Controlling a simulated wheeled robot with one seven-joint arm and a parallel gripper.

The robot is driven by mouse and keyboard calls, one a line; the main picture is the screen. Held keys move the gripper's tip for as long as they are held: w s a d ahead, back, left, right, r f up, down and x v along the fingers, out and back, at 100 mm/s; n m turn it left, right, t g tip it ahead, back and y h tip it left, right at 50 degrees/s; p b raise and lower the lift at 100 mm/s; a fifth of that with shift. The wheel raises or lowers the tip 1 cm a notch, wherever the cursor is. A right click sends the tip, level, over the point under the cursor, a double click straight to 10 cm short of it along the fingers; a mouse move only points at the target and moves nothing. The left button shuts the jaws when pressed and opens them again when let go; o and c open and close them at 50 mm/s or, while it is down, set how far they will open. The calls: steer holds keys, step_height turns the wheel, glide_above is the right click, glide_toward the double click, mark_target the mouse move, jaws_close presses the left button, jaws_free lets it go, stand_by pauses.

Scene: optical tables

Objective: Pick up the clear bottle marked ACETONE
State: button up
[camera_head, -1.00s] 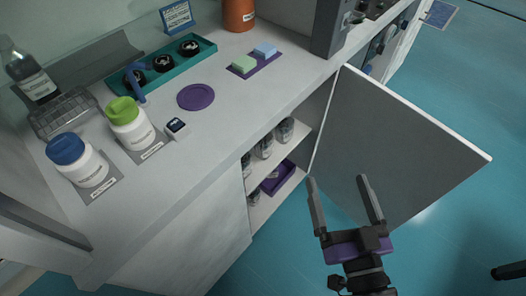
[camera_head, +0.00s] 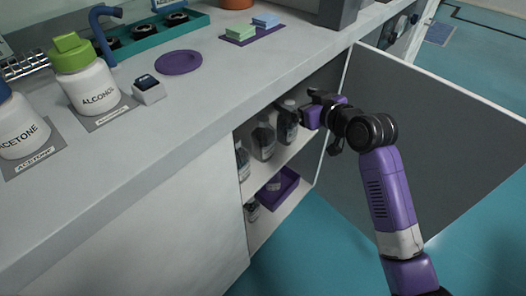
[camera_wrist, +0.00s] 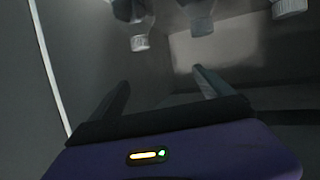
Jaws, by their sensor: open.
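Several clear bottles with grey-white labels stand in the open cabinet under the counter. On the upper shelf are a front bottle (camera_head: 263,142), a bottle behind it (camera_head: 287,124) and a partly hidden one (camera_head: 242,163). Their labels are too small to read, so I cannot tell which is ACETONE. My gripper (camera_head: 303,106) is at the cabinet opening, beside the rear bottle, with its fingers partly hidden. In the wrist view my gripper (camera_wrist: 162,88) is open with nothing between its fingers; bottles (camera_wrist: 140,30) show at the top, apart from the fingers.
The open cabinet door (camera_head: 425,130) stands right of my arm. Below is a lower shelf with a purple bin (camera_head: 285,193) and small bottles. On the counter (camera_head: 190,120) stand a white squeeze bottle marked ACETONE (camera_head: 22,132) and a green-capped one marked ALCOHOL (camera_head: 92,92).

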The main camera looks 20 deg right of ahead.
mark_target(271, 133)
steer(key=s+f+n+g+y+b, duration=0.1)
steer(key=s+f+n+g, duration=0.25)
steer(key=f+g, duration=0.2)
steer(key=s+f+n+g+b, duration=0.1)
steer(key=s+f+n+g, duration=0.1)
steer(key=s+f+g, duration=0.35)
steer(key=shift+t, duration=0.7)
steer(key=w+a+b, duration=0.1)
steer(key=w+a, duration=0.1)
steer(key=w, duration=0.1)
steer(key=w+a+f+b, duration=0.1)
steer(key=w, duration=0.2)
steer(key=w+a, duration=0.2)
steer(key=w, duration=0.1)
steer(key=shift+a+f+b, duration=0.35)
steer(key=shift+f+b, duration=0.05)
steer(key=shift+w+a+f+b, duration=0.15)
steer(key=shift+w+a+b, duration=0.5)
steer(key=shift+w+a, duration=0.35)
steer(key=shift+w+f+b, duration=0.2)
steer(key=shift+f+b, duration=0.3)
steer(key=shift+f, duration=0.15)
steer(key=shift+w+a+f+b, duration=0.25)
steer(key=shift+w+f+b, duration=0.05)
steer(key=shift+f+b, duration=0.15)
jaws_close()
